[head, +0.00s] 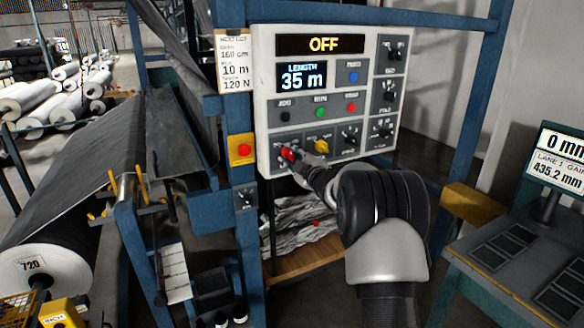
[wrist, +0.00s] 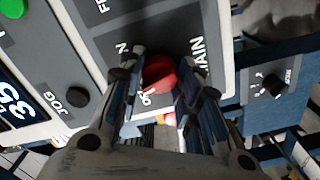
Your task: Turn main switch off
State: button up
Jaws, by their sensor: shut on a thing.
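The main switch is a red knob (head: 288,154) at the lower left of the light grey control panel (head: 262,60). My gripper (head: 296,163) reaches it from the front right, and its jaws are shut on the knob. In the wrist view the red knob (wrist: 160,71) sits between the two fingers of my gripper (wrist: 162,88). Part of the word MAIN shows beside it, and other dial letters are partly covered by the fingers. The panel's top display (head: 322,44) reads OFF. The length display (head: 301,77) reads 35 m.
A yellow knob (head: 321,146) and a black knob (head: 350,136) sit just right of the red one. A red button on a yellow box (head: 242,149) is on the blue post to the left. A console (head: 520,255) stands at right, a grey roll (head: 45,270) at left.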

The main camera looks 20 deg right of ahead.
jog(key=n, duration=0.6)
jog(key=shift+b, duration=0.3)
jog(key=shift+r, duration=0.1)
dwell(0.3)
jog(key=o, duration=1)
jog(key=shift+o, duration=0.2)
jog(key=s, duration=1.2)
jog(key=shift+d, duration=0.25)
